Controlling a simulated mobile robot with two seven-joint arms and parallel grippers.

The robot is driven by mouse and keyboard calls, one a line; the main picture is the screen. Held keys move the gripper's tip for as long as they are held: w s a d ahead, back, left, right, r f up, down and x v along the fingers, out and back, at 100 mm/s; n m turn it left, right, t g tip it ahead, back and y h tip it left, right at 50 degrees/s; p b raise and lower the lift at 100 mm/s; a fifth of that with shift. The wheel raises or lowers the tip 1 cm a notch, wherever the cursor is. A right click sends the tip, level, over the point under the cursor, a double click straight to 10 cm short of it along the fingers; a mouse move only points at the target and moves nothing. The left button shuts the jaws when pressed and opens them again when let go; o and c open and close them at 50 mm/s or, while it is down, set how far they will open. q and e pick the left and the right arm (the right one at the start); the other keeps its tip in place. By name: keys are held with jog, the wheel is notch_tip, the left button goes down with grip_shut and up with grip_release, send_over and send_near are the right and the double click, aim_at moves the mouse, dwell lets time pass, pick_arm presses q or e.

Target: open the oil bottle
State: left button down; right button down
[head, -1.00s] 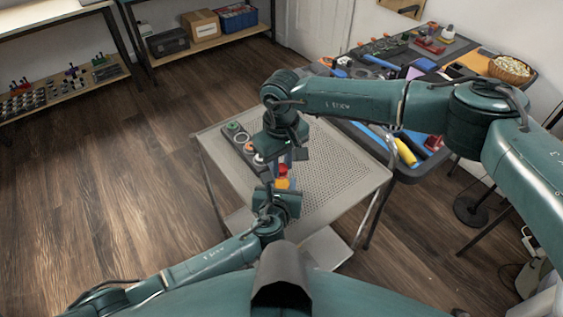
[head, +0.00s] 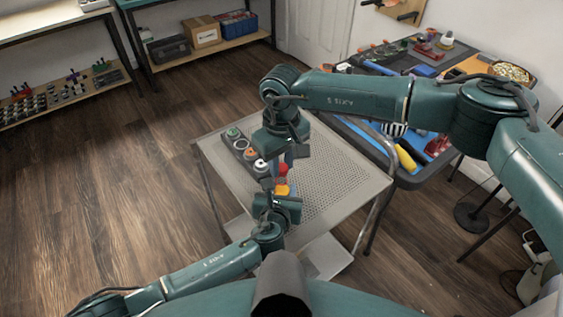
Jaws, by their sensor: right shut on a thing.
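A small red piece (head: 283,169), possibly the cap of the oil bottle, shows just under my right gripper (head: 287,158). A yellow-orange piece (head: 281,190), possibly the bottle's body, shows below it, right above my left gripper (head: 280,200). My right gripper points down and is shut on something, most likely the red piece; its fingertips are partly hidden. My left gripper comes in from below, close to the yellow-orange piece. Its fingers are too small and too covered to tell open from shut. Whether the two pieces are joined is unclear.
A grey perforated table (head: 345,181) lies under both grippers, its right part clear. A dark tray (head: 243,147) with several round items stands at its left. A workbench (head: 410,178) with tools and bins is behind my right arm. Shelves stand farther back.

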aim_at(282, 167)
jog(key=shift+r, duration=1.85)
pick_arm(q)
jog(key=c, duration=0.8)
grip_release()
jog(key=shift+c, duration=0.2)
jog(key=shift+s, duration=0.1)
